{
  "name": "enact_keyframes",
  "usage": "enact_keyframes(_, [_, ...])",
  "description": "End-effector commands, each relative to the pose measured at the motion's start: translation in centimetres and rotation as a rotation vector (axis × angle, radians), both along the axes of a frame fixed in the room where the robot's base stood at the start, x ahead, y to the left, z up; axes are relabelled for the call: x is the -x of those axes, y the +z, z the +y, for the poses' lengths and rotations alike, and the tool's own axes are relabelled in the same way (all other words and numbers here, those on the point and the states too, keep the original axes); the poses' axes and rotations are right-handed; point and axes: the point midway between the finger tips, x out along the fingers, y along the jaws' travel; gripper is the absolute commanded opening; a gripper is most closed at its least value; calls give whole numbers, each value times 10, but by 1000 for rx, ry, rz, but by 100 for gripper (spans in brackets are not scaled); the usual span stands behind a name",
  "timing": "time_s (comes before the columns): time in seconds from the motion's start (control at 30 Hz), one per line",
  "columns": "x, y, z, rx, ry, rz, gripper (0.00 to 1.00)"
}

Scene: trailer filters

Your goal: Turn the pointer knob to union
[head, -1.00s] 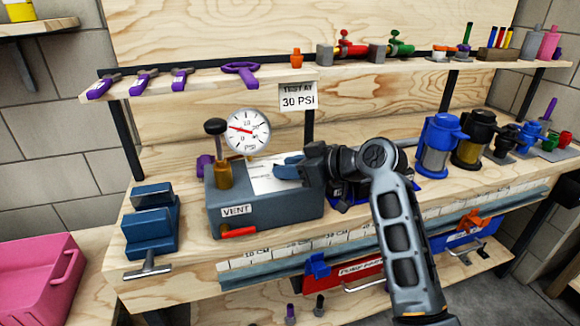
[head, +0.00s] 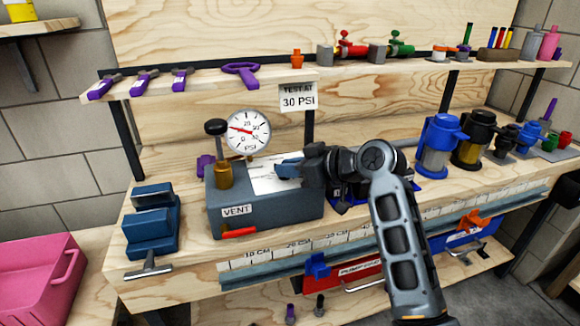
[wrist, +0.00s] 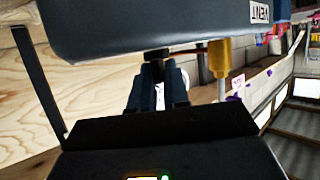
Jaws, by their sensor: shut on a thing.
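A dark grey test box (head: 265,211) stands on the bench, with a VENT label and a red lever (head: 239,232) on its front. My gripper (head: 287,168) is at the right part of the box's top, beside a white plate (head: 268,178). In the wrist view my gripper (wrist: 158,68) has its fingers close together at the box (wrist: 150,22). It is shut on a small dark part at the box, apparently the pointer knob (wrist: 157,54), mostly hidden by the fingers. The knob's pointer direction and any union marking cannot be read.
A brass pump with a black handle (head: 215,127) and a round gauge (head: 248,130) rise from the box's left side. A blue vise (head: 152,222) stands left. Blue and black filter housings (head: 437,145) stand right. A tool shelf (head: 210,84) runs above.

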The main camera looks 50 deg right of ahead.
Motion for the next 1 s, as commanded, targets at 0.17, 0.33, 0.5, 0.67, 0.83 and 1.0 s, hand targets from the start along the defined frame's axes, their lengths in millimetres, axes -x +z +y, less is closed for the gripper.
enact_keyframes(0.17, [0, 2, 3, -1, -71, 1, 0])
enact_keyframes(0.33, [0, 4, 6, 0, -190, 3, 0])
enact_keyframes(0.5, [0, 5, 8, 1, -321, 2, 0])
enact_keyframes(0.67, [-1, 4, 9, 1, -433, 2, 0])
enact_keyframes(0.83, [-1, 3, 10, 1, -533, 1, 0])
enact_keyframes(1.0, [-2, 1, 10, 1, -608, 1, 0])
